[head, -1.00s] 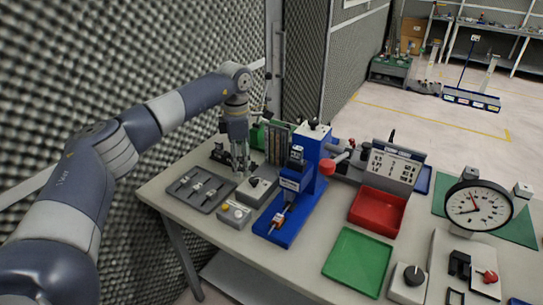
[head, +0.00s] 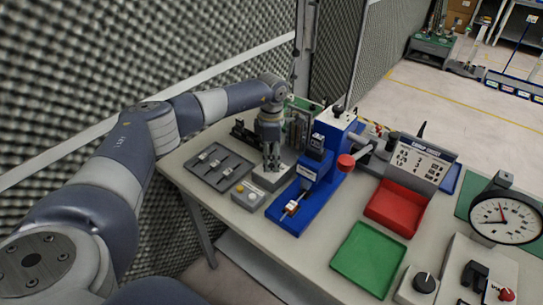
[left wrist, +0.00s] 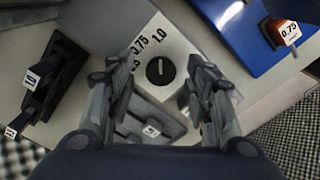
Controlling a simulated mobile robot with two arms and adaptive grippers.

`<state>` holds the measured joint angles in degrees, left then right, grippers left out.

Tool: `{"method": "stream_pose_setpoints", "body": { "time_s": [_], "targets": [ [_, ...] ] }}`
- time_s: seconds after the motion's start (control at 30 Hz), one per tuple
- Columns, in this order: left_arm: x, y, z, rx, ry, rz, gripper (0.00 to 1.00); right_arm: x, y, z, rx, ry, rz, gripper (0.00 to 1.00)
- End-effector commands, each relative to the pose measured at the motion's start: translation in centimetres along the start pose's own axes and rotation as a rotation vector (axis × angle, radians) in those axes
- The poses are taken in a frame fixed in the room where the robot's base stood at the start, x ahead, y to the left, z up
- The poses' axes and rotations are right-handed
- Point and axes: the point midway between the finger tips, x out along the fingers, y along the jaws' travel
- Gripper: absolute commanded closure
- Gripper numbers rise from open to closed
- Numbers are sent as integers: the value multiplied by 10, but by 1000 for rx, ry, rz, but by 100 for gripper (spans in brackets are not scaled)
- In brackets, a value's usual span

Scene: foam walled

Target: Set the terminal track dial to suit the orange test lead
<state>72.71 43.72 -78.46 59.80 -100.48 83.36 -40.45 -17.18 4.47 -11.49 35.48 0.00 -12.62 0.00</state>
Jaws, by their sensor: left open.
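The dial (head: 272,180) is a pale box under my left gripper (head: 271,164). In the left wrist view its round black knob (left wrist: 160,71) lies between the open fingers, apart from both. The knob's white mark points up, roughly toward the printed 1.0; 0.75 is left of that, and a further number is partly hidden by a finger. The orange test lead (head: 291,208) lies at the front of the blue press (head: 310,185). In the left wrist view the lead (left wrist: 285,32) carries a white tag reading 0.75. My right gripper is not in view.
A dark tray (head: 205,165) with several small parts is left of the dial. A button box (head: 247,195) stands in front. The blue press with its red-knobbed lever (head: 346,163) is close on the right. A chart board (head: 418,160) and red and green trays lie beyond.

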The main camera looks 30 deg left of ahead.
Motion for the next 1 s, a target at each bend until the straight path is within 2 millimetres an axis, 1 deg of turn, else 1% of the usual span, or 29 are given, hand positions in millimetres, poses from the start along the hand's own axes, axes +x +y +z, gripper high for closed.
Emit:
{"method": "stream_pose_setpoints", "body": {
  "time_s": [0.03,0.13,0.27,0.4,0.47,0.5,0.6,0.83,1.0],
  "targets": [
    [3,0,0,-1,0,0,52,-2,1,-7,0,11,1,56],
    [8,0,0,0,0,0,52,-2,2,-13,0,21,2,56],
    [10,0,0,0,0,1,52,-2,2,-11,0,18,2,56],
    [10,0,0,0,-1,1,52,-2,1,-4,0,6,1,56],
    [10,0,0,0,-1,1,66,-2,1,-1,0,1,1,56],
    [10,0,0,0,-1,1,75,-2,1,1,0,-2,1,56],
    [9,0,0,0,-1,1,97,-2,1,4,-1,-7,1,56],
    [9,0,0,-7,-1,1,97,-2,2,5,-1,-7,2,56],
    [9,0,0,-43,-1,1,97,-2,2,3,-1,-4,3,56]
  ]
}}
